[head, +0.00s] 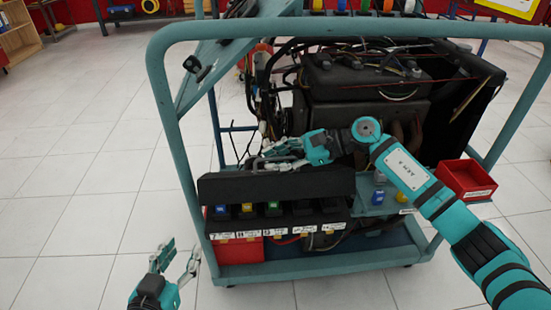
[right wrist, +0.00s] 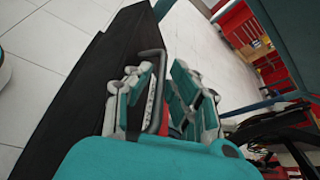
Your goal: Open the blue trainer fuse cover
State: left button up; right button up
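The blue trainer (head: 223,275) is a teal wheeled frame carrying an engine. Its black fuse cover (head: 230,188) stands raised along the front, above a row of labelled fuse slots with blue, yellow and green fuses (head: 273,209) exposed. The cover (right wrist: 75,95) is a long dark panel in the right wrist view, with a grey bar handle (right wrist: 153,88) at its edge. My right gripper (head: 264,158) is behind the cover's top edge. Its fingers (right wrist: 163,85) are apart, with the handle between them, nearer the left finger; firm contact is unclear. My left gripper (head: 179,256) is open and empty, left of the trainer.
The engine (head: 365,80) and loose cables are close behind my right gripper. A red bin (head: 465,180) and a small blue item (head: 378,197) sit on the trainer's right side. The tiled floor (head: 80,210) on the left is clear.

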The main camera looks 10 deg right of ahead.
notch_tip(320, 180, up, 4)
send_over(322, 170)
jog(key=shift+w+d+r, duration=0.1)
jog(key=shift+w+r, duration=0.1)
jog(key=shift+w, duration=0.05)
